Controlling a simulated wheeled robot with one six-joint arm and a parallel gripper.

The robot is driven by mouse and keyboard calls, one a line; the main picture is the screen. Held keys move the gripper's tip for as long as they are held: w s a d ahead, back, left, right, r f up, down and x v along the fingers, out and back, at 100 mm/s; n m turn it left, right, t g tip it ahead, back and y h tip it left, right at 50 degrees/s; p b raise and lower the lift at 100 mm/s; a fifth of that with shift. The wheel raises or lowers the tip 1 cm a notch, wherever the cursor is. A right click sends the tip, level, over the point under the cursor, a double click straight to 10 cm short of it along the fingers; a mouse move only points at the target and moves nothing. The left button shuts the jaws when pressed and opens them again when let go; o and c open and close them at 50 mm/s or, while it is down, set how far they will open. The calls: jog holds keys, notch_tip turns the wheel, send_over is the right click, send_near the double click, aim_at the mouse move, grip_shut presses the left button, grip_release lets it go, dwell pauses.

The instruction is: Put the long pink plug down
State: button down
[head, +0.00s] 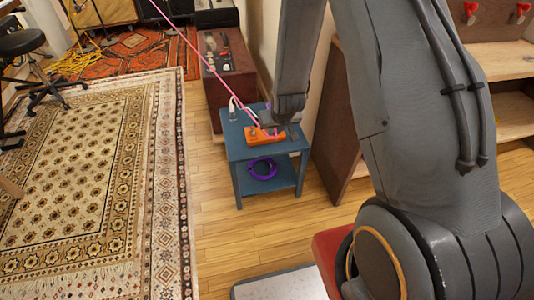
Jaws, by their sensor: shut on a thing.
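My gripper (272,117) is at the top of the small blue table (236,152), just over an orange box (259,134). A long pink cable (213,70) runs from my gripper up and left out of view. My gripper is shut on the pink plug at the cable's end. The plug itself is hidden by the gripper and too small to make out. I cannot tell whether it touches the orange box or the tabletop.
A purple coiled cable (263,168) lies on the table's lower shelf. A reddish-brown cabinet (228,80) stands behind the table and a wooden shelf (340,125) to its right. Wood floor (215,230) is clear in front.

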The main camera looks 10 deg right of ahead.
jog(key=w+b, duration=0.2)
jog(key=w+f+b, duration=0.1)
jog(key=w+b, duration=0.3)
jog(key=shift+f, duration=0.35)
jog(key=shift+w+b, duration=0.55)
jog(key=shift+b, duration=0.15)
jog(key=shift+f+b, duration=0.75)
jog(key=shift+f, duration=4.1)
jog(key=shift+f, duration=0.55)
jog(key=c, duration=1.7)
grip_release()
jog(key=shift+o, duration=0.2)
jog(key=shift+r, duration=0.1)
